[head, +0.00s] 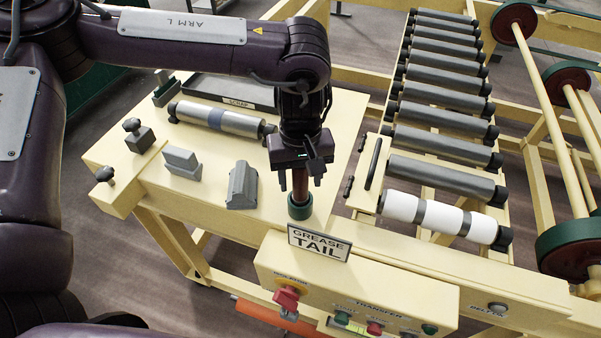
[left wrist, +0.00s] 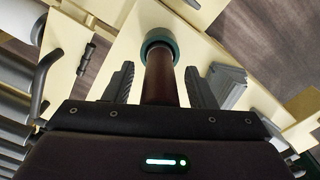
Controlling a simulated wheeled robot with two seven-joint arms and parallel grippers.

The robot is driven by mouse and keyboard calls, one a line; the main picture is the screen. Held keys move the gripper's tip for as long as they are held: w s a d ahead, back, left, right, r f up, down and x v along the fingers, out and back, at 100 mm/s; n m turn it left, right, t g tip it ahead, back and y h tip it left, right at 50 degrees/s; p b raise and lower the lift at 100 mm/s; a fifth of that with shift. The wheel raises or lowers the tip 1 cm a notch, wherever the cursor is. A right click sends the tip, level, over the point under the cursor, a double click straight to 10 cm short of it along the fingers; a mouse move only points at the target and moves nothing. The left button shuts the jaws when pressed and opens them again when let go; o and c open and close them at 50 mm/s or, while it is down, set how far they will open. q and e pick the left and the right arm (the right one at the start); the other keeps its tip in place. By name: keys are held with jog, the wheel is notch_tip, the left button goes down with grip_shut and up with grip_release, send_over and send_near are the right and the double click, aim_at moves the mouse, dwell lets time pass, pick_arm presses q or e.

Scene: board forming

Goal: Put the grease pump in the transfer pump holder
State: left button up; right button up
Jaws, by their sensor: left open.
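A reddish-brown tube (head: 300,183), which looks like the grease pump, stands upright with its lower end at a dark green ring-shaped cup (head: 300,207). The cup stands on the cream table behind the "GREASE TAIL" sign (head: 319,243); I cannot tell if it is the transfer pump holder. My left gripper (head: 301,178) points down over the tube and is open. In the left wrist view the tube (left wrist: 160,78) lies between the two spread fingers, with visible gaps on both sides. The green cup (left wrist: 159,42) shows beyond the fingertips. The tube's upper end is hidden by my gripper. My right gripper is not in view.
Grey blocks (head: 243,186) and a metal roller (head: 222,119) lie on the table left of the gripper. A dark scrap tray (head: 232,90) is behind. A roller conveyor (head: 437,145) runs at right. A control box (head: 360,285) with a red knob is in front.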

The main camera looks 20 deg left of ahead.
pick_arm(q)
jog(key=shift+r, duration=0.55)
notch_tip(320, 180, up, 11)
jog(key=shift+r, duration=0.1)
dwell(0.4)
